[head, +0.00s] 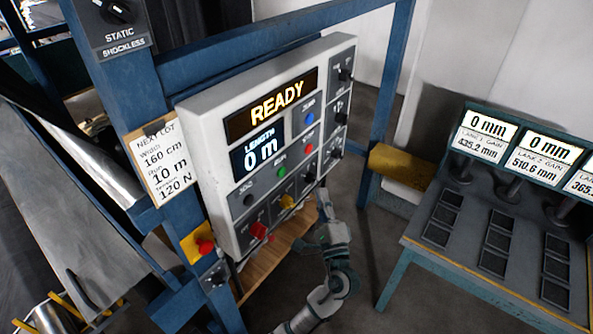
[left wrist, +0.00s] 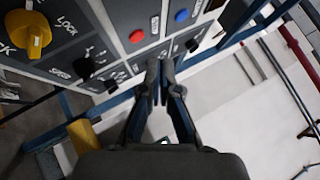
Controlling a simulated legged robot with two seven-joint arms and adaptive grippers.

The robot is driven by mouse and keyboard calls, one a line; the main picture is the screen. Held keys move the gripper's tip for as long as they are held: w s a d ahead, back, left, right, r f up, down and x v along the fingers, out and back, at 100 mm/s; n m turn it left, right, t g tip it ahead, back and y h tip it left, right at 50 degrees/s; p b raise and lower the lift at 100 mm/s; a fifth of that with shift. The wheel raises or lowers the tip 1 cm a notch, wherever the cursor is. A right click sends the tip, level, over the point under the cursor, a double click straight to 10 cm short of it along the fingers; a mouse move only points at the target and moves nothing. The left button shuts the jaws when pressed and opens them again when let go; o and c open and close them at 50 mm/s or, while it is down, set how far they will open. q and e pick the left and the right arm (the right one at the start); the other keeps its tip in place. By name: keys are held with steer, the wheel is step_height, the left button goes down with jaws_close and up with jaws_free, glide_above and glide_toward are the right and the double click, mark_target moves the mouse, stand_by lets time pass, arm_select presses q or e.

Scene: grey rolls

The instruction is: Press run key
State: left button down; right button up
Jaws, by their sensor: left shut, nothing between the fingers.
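The run key is a green button (head: 281,171) under a RUN label on the grey control panel (head: 215,165). A red button (head: 308,149) and a blue button (head: 308,118) sit up and right of it. My left gripper (head: 322,196) is shut and empty, below and right of the green button and apart from it. In the left wrist view my shut fingers (left wrist: 160,78) point toward the panel, with a red button (left wrist: 137,36) and a blue button (left wrist: 182,15) beyond. I cannot make out the green button there. My right gripper is not in view.
The panel display (head: 277,103) reads READY and length 0 m. A yellow knob (head: 287,201), a red knob (head: 260,230) and a black button (head: 248,200) are close to the key. A lane table (head: 420,245) stands at right. A blue frame post (head: 388,90) rises behind the panel.

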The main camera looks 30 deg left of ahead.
mark_target(282, 172)
arm_select(q)
steer(key=shift+s+d+r+n+y, duration=0.15)
steer(key=shift+s+r+n+y, duration=0.2)
steer(key=shift+r, duration=0.4)
steer(key=shift+d, duration=0.1)
steer(key=a+p, duration=0.1)
steer(key=a, duration=0.8)
steer(key=shift+w, duration=0.4)
steer(key=shift+a, duration=0.15)
stand_by(0.6)
steer(key=shift+a, duration=0.25)
